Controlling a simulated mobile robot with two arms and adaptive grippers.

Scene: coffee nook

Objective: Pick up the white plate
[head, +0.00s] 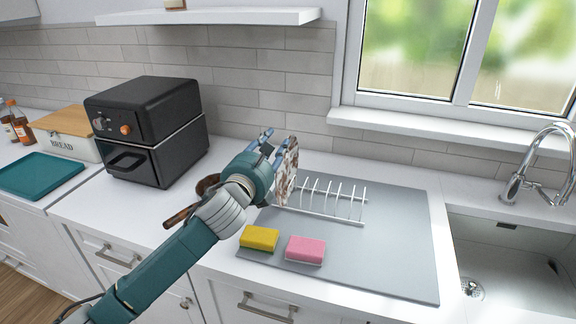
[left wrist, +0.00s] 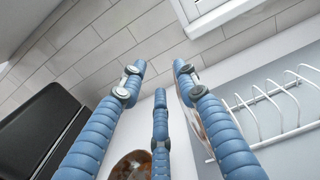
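A whitish plate with a brown pattern (head: 289,170) stands on edge at the left end of the white wire dish rack (head: 335,200). My left gripper (head: 264,145) is at the plate's left side, with blue fingers partly in front of it. In the left wrist view, the fingers (left wrist: 160,85) are spread apart. A thin strip of the plate (left wrist: 191,117) shows close beside the right finger, which hides much of it. I cannot tell whether they touch. My right gripper is not in view.
A yellow sponge (head: 259,238) and a pink sponge (head: 306,250) lie on the grey mat (head: 385,250). A brown round item (head: 207,184) is behind my left arm. A black oven (head: 150,125) stands left; the sink (head: 520,265) is right.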

